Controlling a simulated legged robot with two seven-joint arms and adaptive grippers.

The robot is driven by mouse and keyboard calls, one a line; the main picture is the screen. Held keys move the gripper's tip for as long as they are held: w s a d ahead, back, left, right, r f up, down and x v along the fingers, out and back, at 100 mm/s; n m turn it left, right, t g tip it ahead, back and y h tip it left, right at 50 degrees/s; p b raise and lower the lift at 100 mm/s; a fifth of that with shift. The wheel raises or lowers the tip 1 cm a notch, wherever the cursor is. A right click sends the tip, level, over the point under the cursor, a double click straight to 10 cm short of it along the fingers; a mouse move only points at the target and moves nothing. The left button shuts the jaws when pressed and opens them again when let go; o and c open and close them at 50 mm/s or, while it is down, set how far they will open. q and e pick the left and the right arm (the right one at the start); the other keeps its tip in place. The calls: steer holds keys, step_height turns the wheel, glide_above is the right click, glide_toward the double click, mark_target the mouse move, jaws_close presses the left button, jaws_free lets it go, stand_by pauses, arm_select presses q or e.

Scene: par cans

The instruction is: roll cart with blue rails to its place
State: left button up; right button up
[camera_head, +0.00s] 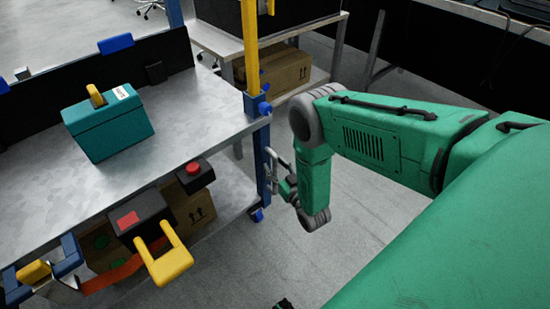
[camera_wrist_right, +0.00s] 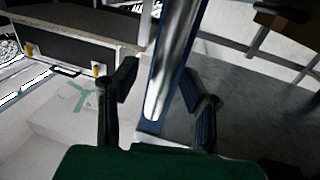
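The cart (camera_head: 200,110) with a grey metal top fills the left of the head view. Its blue upright rail (camera_head: 262,160) stands at the near right corner, above a blue caster (camera_head: 256,214). My right gripper (camera_head: 273,168) is beside this rail, below the top. In the right wrist view, the blue and silver rail (camera_wrist_right: 172,70) runs between the two dark fingers of my right gripper (camera_wrist_right: 160,98). The fingers are spread, with visible gaps on both sides of the rail. My left gripper does not show.
A teal toolbox (camera_head: 108,122) rests on the cart top. Cardboard boxes (camera_head: 195,203) are below it. A second table (camera_head: 215,42) with a box (camera_head: 280,72) on its lower shelf stands behind. Grey floor (camera_head: 270,255) is clear to the right of the cart.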

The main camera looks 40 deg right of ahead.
steer(key=s, duration=0.7)
steer(key=shift+s+a, duration=0.2)
steer(key=shift+a, duration=0.25)
steer(key=shift+f, duration=0.1)
